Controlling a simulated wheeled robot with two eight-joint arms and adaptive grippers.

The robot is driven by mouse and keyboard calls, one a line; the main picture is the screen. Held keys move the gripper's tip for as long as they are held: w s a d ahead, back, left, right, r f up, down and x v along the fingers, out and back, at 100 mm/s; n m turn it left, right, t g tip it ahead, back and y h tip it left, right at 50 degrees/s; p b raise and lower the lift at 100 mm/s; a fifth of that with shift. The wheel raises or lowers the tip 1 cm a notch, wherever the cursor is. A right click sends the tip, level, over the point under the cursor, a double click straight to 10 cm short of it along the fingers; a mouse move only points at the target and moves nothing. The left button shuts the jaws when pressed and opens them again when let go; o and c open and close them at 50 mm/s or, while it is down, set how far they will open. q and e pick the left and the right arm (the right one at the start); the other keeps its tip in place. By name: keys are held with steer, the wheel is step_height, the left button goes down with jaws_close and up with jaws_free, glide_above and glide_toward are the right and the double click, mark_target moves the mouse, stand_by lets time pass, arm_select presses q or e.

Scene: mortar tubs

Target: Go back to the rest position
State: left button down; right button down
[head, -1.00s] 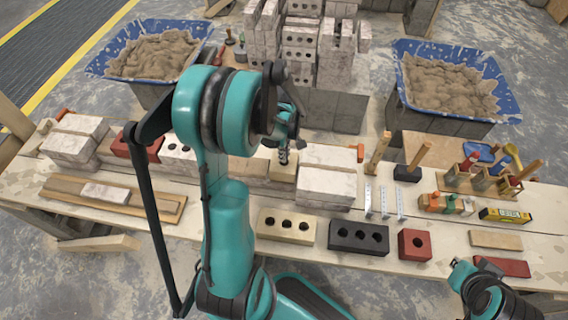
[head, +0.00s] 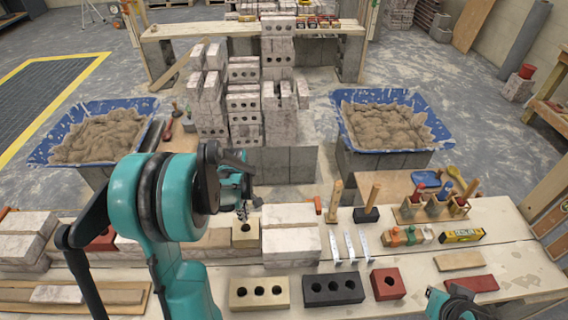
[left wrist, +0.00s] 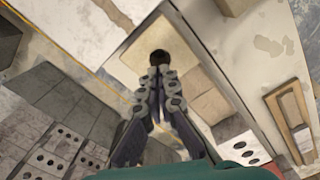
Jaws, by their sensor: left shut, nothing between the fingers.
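My left gripper (head: 242,211) hangs over the back part of the workbench, just above a small cream block with a dark hole (head: 245,233). In the left wrist view its fingers (left wrist: 159,75) come together at the tips, shut and empty, over that pale block (left wrist: 200,105). The gap between fingertips and block is hard to judge. My left arm is bent up in front of the bench and hides part of the brick row. My right arm shows only as a teal and black part at the bottom right; its fingers are not visible.
The workbench (head: 520,260) carries a cream brick (head: 259,292), a dark brick (head: 334,289), a red brick (head: 388,284), metal brackets (head: 352,247) and a tool holder (head: 430,208). Behind stand two blue mortar tubs (head: 62,146) (head: 438,136) and a brick stack (head: 243,100).

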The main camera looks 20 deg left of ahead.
arm_select(q)
steer(key=s+d+r+m+t, duration=0.3)
steer(key=s+d+r+m, duration=0.1)
steer(key=d+r+m, duration=0.3)
steer(key=s+d+r+m+t, duration=0.4)
steer(key=d+r+m, duration=0.3)
steer(key=d+m, duration=0.3)
steer(key=shift+s+d+r+m, duration=0.15)
steer(key=shift+d+r+m, duration=0.2)
steer(key=shift+d, duration=0.6)
steer(key=shift+f, duration=0.1)
